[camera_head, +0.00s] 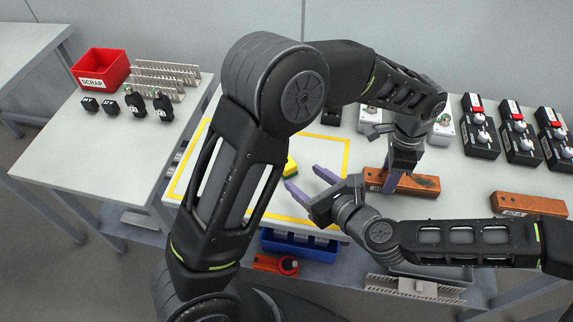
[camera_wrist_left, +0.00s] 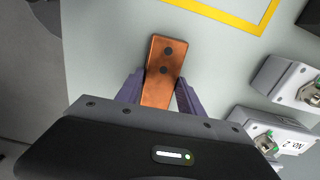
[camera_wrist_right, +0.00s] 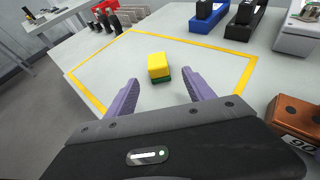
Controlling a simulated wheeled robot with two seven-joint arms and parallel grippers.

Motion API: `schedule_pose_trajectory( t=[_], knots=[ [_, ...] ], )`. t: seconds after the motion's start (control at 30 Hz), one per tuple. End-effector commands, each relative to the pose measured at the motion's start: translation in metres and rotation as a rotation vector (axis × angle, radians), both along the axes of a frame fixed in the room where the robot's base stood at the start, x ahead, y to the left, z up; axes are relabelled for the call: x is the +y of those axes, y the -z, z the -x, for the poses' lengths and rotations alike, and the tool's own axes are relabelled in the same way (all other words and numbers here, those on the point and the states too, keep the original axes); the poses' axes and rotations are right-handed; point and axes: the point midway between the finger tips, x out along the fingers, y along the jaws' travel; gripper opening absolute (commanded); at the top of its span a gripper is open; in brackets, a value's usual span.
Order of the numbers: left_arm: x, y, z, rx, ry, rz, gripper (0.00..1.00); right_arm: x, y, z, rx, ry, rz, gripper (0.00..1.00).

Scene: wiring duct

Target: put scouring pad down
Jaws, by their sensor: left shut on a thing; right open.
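The scouring pad (camera_wrist_right: 159,66), a yellow block with a green underside, lies inside the yellow taped outline on the table. In the head view the pad (camera_head: 290,167) is partly hidden behind my arm. My right gripper (camera_head: 308,180) is open and empty, and its fingers point toward the pad, with a gap between in the right wrist view (camera_wrist_right: 160,92). My left gripper (camera_head: 394,178) is shut on a copper-brown bar (camera_head: 418,185). The bar, with dark holes, also shows between its fingers in the left wrist view (camera_wrist_left: 160,62).
The yellow outline (camera_head: 346,158) is mostly bare inside. A second brown bar (camera_head: 526,204) lies at the right. Black switch boxes (camera_head: 480,137) stand behind it. A blue bin (camera_head: 300,246) is below the front edge. A red SCRAP bin (camera_head: 101,70) stands on the left table.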

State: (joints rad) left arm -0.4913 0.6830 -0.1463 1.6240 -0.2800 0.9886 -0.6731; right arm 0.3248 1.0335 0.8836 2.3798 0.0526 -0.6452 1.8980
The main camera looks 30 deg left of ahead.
Motion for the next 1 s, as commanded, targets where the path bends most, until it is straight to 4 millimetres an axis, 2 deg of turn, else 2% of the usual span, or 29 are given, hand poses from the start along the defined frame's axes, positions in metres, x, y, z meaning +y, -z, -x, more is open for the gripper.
schedule_pose_trajectory(
  t=[0.1, 0.2, 0.67, 1.0],
  knots=[
    [0.0, 0.0, 0.0, 0.0, 0.0, 0.0, 0.0, 0.018, 0.008, -0.008, 0.0, -0.002, 0.0, 0.62],
    [0.0, 0.0, 0.0, 0.0, 0.0, 0.0, 0.0, 0.028, 0.012, -0.013, 0.0, -0.001, 0.0, 0.62],
    [0.0, 0.0, 0.0, 0.0, 0.0, 0.0, 0.0, 0.035, 0.015, -0.017, -0.001, -0.001, -0.001, 0.62],
    [0.0, 0.0, 0.0, 0.0, 0.0, 0.0, 0.0, 0.073, 0.031, -0.033, -0.001, 0.0, 0.0, 0.62]
  ],
)
